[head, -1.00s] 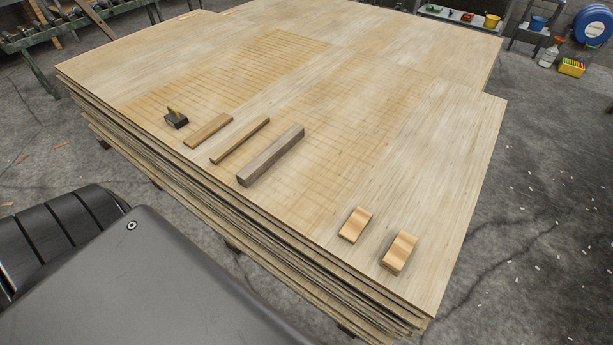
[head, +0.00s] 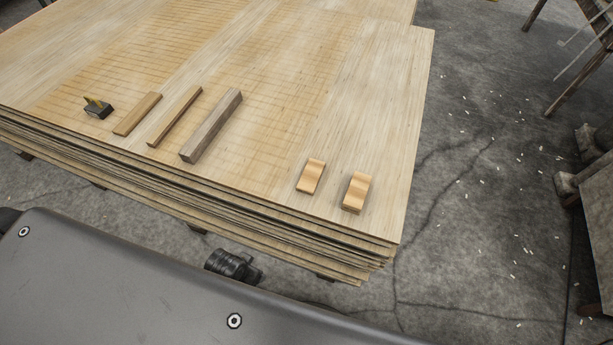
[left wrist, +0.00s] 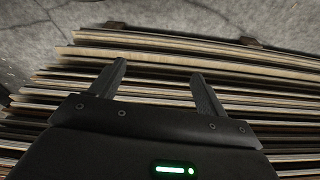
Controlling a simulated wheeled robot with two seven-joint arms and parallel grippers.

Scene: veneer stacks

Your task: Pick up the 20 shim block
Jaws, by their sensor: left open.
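Two small light-wood blocks lie near the right front corner of the veneer stack in the head view. The left block (head: 311,177) and the right block (head: 357,192) look alike, and the right one looks a little thicker. No number is readable on either, so I cannot tell which is the 20 shim block. My left gripper (left wrist: 160,75) is open and empty in the left wrist view, with the layered edges of the veneer stack (left wrist: 250,62) behind its fingers. The blocks do not show in that view. My right gripper is not in view.
On the veneer stack (head: 385,90) lie a dark grey-brown bar (head: 211,125), a thin brown strip (head: 175,116), a flat wood piece (head: 138,113) and a small dark tool (head: 98,107). A wooden bench (head: 590,215) stands at right. Concrete floor lies between.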

